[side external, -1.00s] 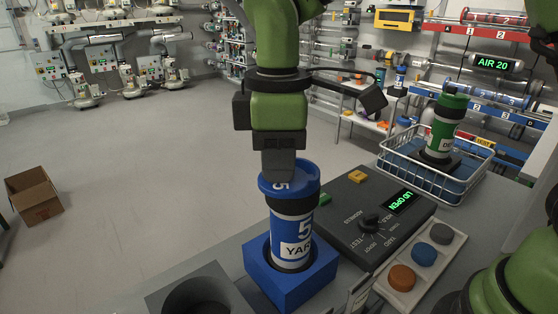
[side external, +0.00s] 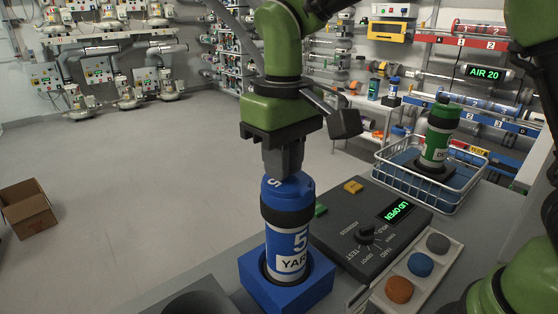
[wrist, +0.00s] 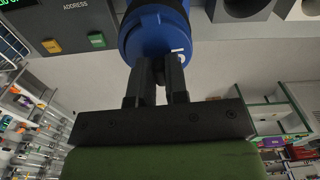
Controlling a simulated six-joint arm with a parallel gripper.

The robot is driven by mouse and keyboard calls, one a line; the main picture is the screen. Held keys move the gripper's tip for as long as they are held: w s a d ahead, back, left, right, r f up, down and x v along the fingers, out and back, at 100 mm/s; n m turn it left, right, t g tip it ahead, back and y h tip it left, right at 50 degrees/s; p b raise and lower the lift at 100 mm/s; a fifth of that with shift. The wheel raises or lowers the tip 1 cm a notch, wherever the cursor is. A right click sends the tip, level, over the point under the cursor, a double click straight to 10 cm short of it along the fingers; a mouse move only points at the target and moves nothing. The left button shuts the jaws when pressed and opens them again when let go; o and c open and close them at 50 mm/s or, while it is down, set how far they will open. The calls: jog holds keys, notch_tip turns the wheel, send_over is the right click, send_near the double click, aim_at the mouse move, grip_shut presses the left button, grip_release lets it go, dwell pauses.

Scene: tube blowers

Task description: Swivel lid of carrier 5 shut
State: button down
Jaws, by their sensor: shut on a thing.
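Carrier 5 (side external: 287,243) is a blue tube with a black band, a white 5 and a partly readable label. It stands upright in a blue square holder (side external: 318,285). Its blue lid (side external: 300,188) is at the top, roughly over the tube in the side view; I cannot tell whether it is fully seated. My gripper (side external: 285,172) points down from above and is shut on the lid. In the wrist view the lid (wrist: 140,40) is at the fingertips (wrist: 168,78), which hide the gripped part.
A dark console (side external: 365,225) with a knob and a green display reading LID OPEN stands right of the carrier. A tray of coloured discs (side external: 398,289) lies in front of it. A wire basket (side external: 450,190) holds a green carrier (side external: 439,135). A dark round opening (side external: 198,303) lies left.

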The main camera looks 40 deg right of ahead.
jog(key=shift+d+m, duration=0.2)
jog(key=shift+m, duration=0.3)
jog(key=c, duration=1.1)
grip_release()
notch_tip(320, 180, up, 8)
jog(key=shift+w+r, duration=0.1)
jog(key=shift+r, duration=0.9)
jog(key=shift+d, duration=0.1)
